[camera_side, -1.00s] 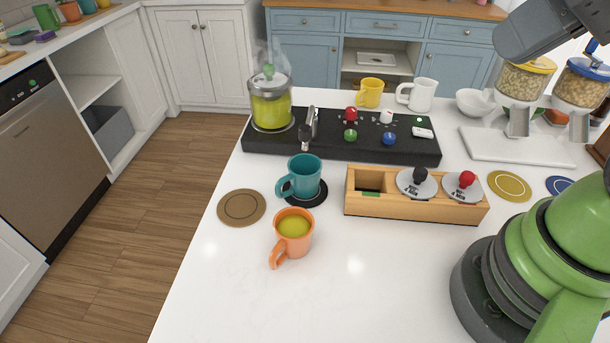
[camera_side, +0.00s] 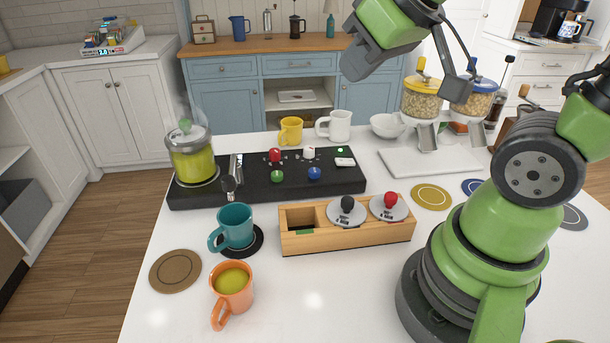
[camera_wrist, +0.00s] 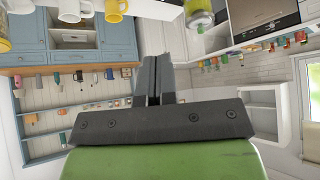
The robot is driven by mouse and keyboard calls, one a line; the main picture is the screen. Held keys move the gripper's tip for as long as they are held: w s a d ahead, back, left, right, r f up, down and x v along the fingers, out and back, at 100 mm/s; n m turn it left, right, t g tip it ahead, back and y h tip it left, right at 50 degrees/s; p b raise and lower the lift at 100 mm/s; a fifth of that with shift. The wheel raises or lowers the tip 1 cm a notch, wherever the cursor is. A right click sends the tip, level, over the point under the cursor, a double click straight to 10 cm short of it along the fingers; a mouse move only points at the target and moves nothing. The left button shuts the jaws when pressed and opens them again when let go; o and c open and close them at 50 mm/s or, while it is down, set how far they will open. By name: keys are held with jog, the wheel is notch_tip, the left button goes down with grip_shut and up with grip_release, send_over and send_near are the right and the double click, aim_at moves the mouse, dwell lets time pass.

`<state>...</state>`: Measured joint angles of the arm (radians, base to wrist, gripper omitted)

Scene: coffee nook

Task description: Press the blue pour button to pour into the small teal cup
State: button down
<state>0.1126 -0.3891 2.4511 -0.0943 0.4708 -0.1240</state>
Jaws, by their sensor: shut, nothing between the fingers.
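The blue button (camera_side: 315,174) is at the front right of the black machine's top (camera_side: 340,184). The teal cup (camera_side: 234,228) stands upright on a black round pad (camera_side: 257,240), just in front of and below the spout (camera_side: 230,185). No liquid shows in its mouth. A lidded glass pot of yellow-green liquid (camera_side: 193,163) steams on the machine's left end. My gripper (camera_side: 354,62) is high above and behind the machine, away from the button. In the wrist view its fingers (camera_wrist: 152,78) are shut together and empty.
Red (camera_side: 275,155), white (camera_side: 308,153) and green (camera_side: 277,176) knobs surround the blue button. An orange mug of yellow-green liquid (camera_side: 231,290) stands front left. A wooden box (camera_side: 350,237) holds black- and red-knobbed discs. Yellow (camera_side: 290,131) and white (camera_side: 339,126) mugs stand behind the machine.

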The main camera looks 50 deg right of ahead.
jog(key=w+d+f+n+h, duration=0.1)
jog(key=w+d+f+n, duration=0.45)
jog(key=w, duration=0.25)
jog(key=n+t+y, duration=0.1)
jog(key=n, duration=0.3)
send_over(314, 172)
notch_tip(314, 172, down, 7)
jog(key=shift+f, duration=0.45)
jog(key=shift+f, duration=4.4)
jog(key=shift+f, duration=0.4)
